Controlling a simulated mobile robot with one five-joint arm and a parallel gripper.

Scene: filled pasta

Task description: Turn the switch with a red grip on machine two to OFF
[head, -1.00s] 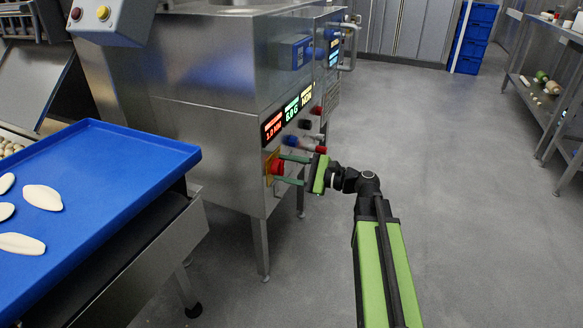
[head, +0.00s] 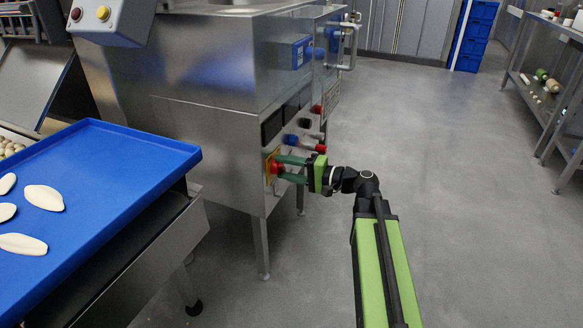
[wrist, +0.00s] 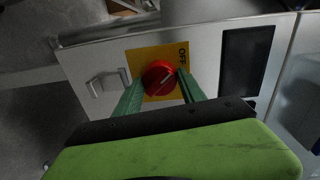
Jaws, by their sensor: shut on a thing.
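The switch with a red grip (head: 277,167) sits on a yellow plate on the near end of the steel machine's (head: 215,150) front panel. In the wrist view the round red grip (wrist: 158,78) has a pale pointer line slanting toward the upper right, toward the word OFF on the yellow plate (wrist: 150,55). My gripper (head: 281,170) has its two green fingers on either side of the grip and is shut on it.
A blue tray (head: 100,200) with pale dough pieces stands at the left. The grey floor (head: 440,180) to the right is clear.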

